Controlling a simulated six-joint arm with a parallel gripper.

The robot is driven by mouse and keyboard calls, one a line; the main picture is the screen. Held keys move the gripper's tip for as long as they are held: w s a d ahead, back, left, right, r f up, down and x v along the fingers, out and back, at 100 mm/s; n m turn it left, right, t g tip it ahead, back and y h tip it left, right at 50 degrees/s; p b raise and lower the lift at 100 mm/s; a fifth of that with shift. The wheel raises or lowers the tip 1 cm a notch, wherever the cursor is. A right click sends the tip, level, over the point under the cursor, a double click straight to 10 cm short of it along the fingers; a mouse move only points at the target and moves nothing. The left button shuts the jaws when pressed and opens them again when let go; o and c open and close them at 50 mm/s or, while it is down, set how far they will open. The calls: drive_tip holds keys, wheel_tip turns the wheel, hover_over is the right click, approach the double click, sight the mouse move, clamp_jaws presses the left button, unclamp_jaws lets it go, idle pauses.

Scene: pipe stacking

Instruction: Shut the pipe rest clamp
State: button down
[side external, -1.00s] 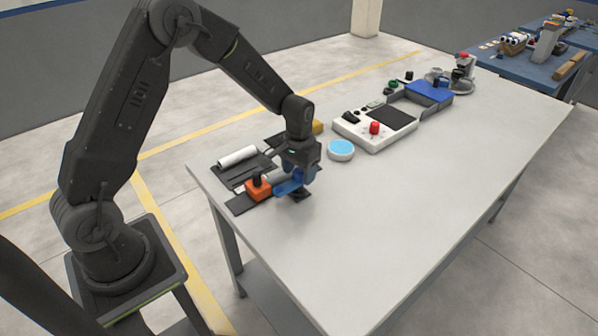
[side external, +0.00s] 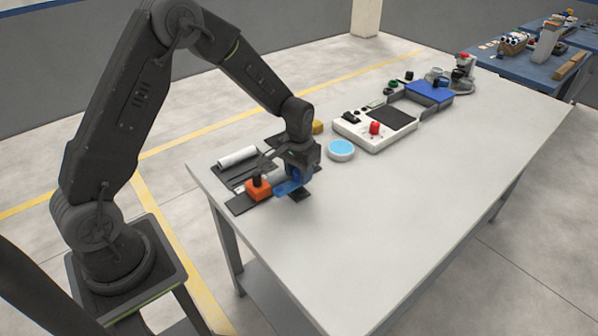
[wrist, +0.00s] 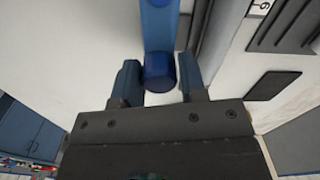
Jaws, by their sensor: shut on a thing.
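The pipe rest clamp shows as a blue arm (side external: 286,188) low over the dark rest, beside an orange block (side external: 258,190) with a black knob on top. In the wrist view the blue clamp arm (wrist: 160,30) ends in a round blue knob (wrist: 160,72). My gripper (wrist: 160,80) has its two blue fingers on either side of this knob and is shut on it. In the side view my gripper (side external: 302,172) is tilted over the rest and hides part of the clamp. I cannot tell whether the clamp is fully down.
A white pipe (side external: 237,157) lies on a dark rack behind the clamp. A round blue-topped disc (side external: 341,149), a white box with a red knob (side external: 375,128) and a blue tray (side external: 428,92) stand to the right. The table front (side external: 400,220) is clear.

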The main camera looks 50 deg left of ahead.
drive_tip(key=shift+d+m, duration=0.15)
drive_tip(key=shift+m, duration=8.95)
